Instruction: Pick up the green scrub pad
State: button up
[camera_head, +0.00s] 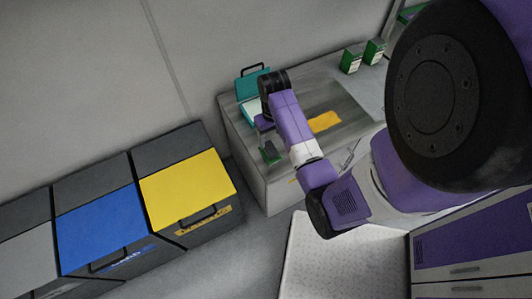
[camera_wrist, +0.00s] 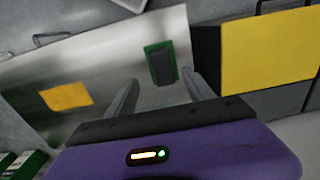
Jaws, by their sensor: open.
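The green scrub pad (camera_wrist: 162,64) lies flat on the grey metal worktop near its edge. It looks like a green rectangle with a dark grey block on top. In the head view the pad (camera_head: 270,152) is at the worktop's front left corner, below my gripper (camera_head: 264,123). In the wrist view my gripper (camera_wrist: 160,77) is open, with one finger on each side of the pad's lower end in the picture. The fingers appear empty and apart from the pad. Their exact height above it is hard to tell.
A yellow-orange cloth (camera_head: 324,121) lies on the worktop (camera_head: 340,98). An open teal case (camera_head: 252,84) stands at the back left, close to my gripper. Green-and-white boxes (camera_head: 350,61) stand at the back. Bins with yellow (camera_head: 187,189) and blue (camera_head: 100,228) lids stand left.

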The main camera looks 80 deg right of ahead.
aim_at(270, 148)
jog(key=f, duration=0.7)
jog(key=shift+w+f, duration=0.25)
jog(key=shift+f, duration=0.05)
jog(key=c, duration=1)
jog(key=shift+c, duration=0.2)
notch_tip(270, 148, up, 20)
jog(key=p, duration=0.4)
